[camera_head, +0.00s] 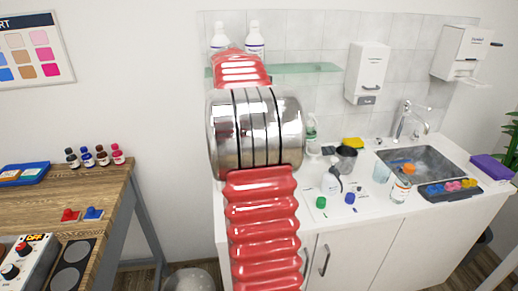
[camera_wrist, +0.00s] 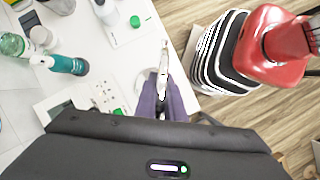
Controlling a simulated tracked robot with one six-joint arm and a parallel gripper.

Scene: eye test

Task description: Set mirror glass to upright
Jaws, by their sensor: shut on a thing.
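In the wrist view, my gripper (camera_wrist: 162,102) has purple fingers shut on a slim, pale, shiny thing (camera_wrist: 163,58). It looks like the mirror glass seen nearly edge-on, but I cannot be sure. Its far end points up the picture, over the edge of the white counter. A pale rounded shape shows just left of the fingers; I cannot tell whether it is part of the mirror. How far the glass is tilted cannot be told. In the head view my own arm hides the gripper and the mirror.
In the wrist view a teal bottle (camera_wrist: 66,65) lies left of the gripper. A wooden table (camera_head: 110,190) stands at left. Floor shows beyond the counter edge.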

